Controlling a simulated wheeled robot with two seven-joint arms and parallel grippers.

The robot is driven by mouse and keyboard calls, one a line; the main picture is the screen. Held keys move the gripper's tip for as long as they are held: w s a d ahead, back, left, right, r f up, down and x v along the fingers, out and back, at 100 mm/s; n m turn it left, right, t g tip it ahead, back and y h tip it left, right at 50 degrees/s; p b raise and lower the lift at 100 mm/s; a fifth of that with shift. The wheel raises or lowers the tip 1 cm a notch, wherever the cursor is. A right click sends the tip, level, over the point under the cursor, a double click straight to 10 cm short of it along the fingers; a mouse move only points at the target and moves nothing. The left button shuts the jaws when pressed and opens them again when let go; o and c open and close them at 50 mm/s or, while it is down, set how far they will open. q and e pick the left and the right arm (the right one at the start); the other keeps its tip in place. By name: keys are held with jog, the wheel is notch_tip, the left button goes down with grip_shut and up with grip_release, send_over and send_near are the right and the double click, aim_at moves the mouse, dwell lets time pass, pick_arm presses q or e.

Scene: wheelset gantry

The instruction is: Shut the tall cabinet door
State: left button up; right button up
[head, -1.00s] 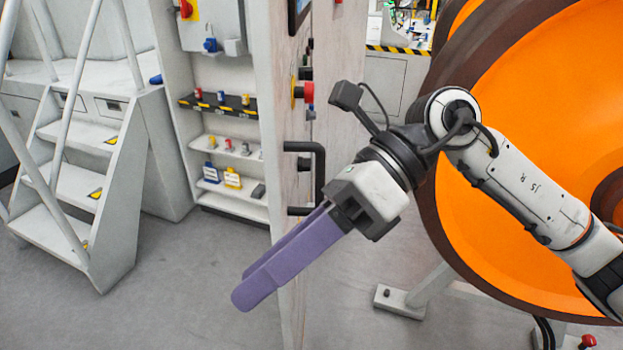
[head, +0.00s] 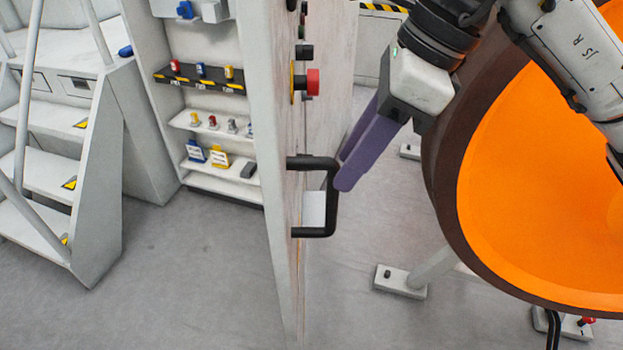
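The tall cabinet door (head: 268,120) stands open and upright, seen nearly edge-on in the middle of the head view. Its right-hand face carries a black D-shaped handle (head: 331,205). My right gripper (head: 343,175) comes down from the upper right, its two purple fingers slanting to the lower left. The fingers look apart, and their tips overlap the handle's upper outer corner in the picture. Whether they touch it I cannot tell. Nothing is held. My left gripper is not in view.
Left of the door are the open cabinet's shelves (head: 215,125) with small coloured items, and grey steps (head: 60,170). The door face also has a red button (head: 312,82). A large orange-faced wheel (head: 530,180) stands close on the right. The floor (head: 190,270) below is clear.

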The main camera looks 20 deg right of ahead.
jog(key=x, duration=1)
jog(key=shift+a+f+p, duration=0.1)
jog(key=shift+f+p, duration=0.05)
jog(key=shift+p, duration=0.25)
grip_shut()
